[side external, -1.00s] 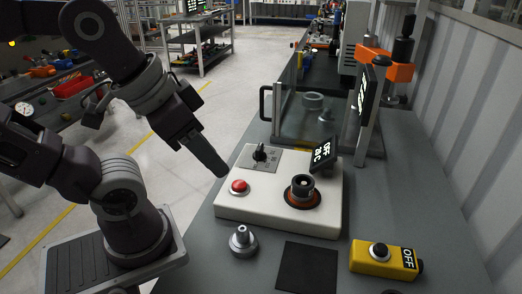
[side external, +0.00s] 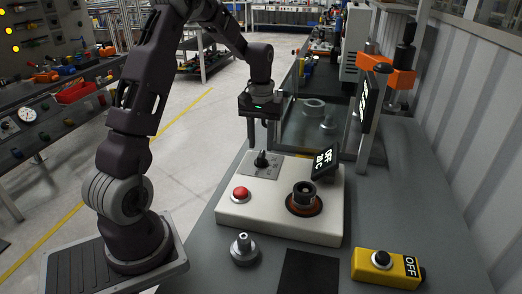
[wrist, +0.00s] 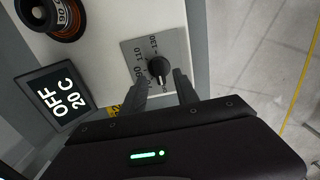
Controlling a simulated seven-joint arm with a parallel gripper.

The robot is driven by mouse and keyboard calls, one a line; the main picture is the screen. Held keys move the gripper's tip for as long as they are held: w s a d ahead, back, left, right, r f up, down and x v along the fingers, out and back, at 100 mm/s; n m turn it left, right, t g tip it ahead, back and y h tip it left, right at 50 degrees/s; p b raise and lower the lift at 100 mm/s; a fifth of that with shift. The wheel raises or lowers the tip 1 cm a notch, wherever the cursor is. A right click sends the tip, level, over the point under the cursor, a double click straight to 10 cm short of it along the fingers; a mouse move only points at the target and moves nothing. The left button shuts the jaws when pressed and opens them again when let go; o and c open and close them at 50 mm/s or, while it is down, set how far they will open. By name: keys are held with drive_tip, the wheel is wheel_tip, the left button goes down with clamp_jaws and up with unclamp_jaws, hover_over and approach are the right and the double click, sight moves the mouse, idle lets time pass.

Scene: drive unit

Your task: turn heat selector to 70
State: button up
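The heat selector (side external: 261,158) appears to be the black pointer knob on a grey plate, on the white unit (side external: 300,228). In the wrist view the knob (wrist: 158,67) stands upright on the plate (wrist: 136,50), which shows 90, 110 and 130. Other marks are hidden or too small. My gripper (side external: 262,135) is above the unit's far left part, apart from the knob. In the wrist view my gripper (wrist: 161,88) is open and empty, its two fingers pointing at the knob, which appears between and beyond their tips. The display (wrist: 55,98) reads OFF and 20 C.
A red button (side external: 240,194) and a black-and-orange dial (side external: 304,198) are on the same unit. A metal knob-like part (side external: 243,249) and a black mat (side external: 310,272) are in front. A yellow box (side external: 386,268) marked OFF is at right. A glass-walled enclosure (side external: 310,125) stands behind.

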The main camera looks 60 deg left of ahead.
sight(261, 153)
wheel_tip(261, 153, down, 3)
drive_tip(key=shift+f, duration=0.15)
clamp_jaws()
drive_tip(key=shift+m, duration=0.3)
drive_tip(key=m, duration=0.4)
drive_tip(key=shift+m, duration=2)
unclamp_jaws()
